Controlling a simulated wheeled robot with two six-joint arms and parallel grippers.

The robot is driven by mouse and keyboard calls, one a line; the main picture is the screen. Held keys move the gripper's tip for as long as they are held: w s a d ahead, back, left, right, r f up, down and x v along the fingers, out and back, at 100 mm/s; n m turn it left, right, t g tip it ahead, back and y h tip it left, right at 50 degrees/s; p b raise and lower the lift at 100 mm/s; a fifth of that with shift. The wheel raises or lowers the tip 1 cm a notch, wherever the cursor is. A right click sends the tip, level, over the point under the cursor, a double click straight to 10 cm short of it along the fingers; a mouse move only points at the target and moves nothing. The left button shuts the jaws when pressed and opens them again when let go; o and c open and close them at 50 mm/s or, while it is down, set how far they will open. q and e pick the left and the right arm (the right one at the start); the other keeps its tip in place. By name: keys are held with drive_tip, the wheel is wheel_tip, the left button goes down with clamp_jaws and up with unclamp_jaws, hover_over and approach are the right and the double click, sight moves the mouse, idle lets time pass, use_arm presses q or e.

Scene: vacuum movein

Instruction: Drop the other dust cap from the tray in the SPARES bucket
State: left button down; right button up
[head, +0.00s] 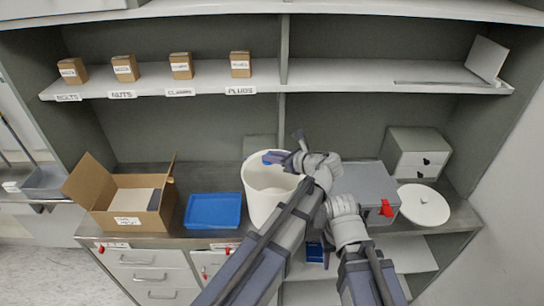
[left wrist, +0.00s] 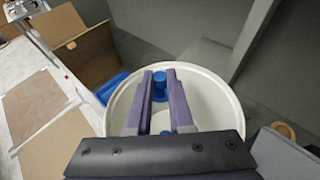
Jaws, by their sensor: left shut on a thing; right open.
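My left gripper (head: 284,157) is shut on a blue dust cap (head: 270,158) and holds it over the mouth of the white bucket (head: 256,205). The left wrist view shows the cap (left wrist: 159,84) between the purple fingertips (left wrist: 160,76), inside the outline of the bucket rim (left wrist: 228,98). A small blue patch shows lower between the fingers; I cannot tell what it is. The blue tray (head: 213,210) left of the bucket looks empty.
An open cardboard box (head: 128,204) stands left of the tray. A grey box (head: 366,184), a small drawer unit (head: 416,153) and a round white disc (head: 423,205) are to the right. Small labelled boxes stand on the upper shelf (head: 350,76). My arms cover the counter right of the bucket.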

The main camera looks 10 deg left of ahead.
use_arm(q)
wheel_tip(320, 180, down, 4)
drive_tip(key=b, duration=0.3)
drive_tip(key=shift+f+b, duration=0.2)
drive_tip(key=shift+b, duration=0.15)
use_arm(e)
wheel_tip(320, 180, down, 4)
drive_tip(key=shift+f, duration=0.2)
use_arm(q)
drive_tip(key=c, duration=0.7)
unclamp_jaws()
use_arm(e)
drive_tip(key=shift+s, duration=0.1)
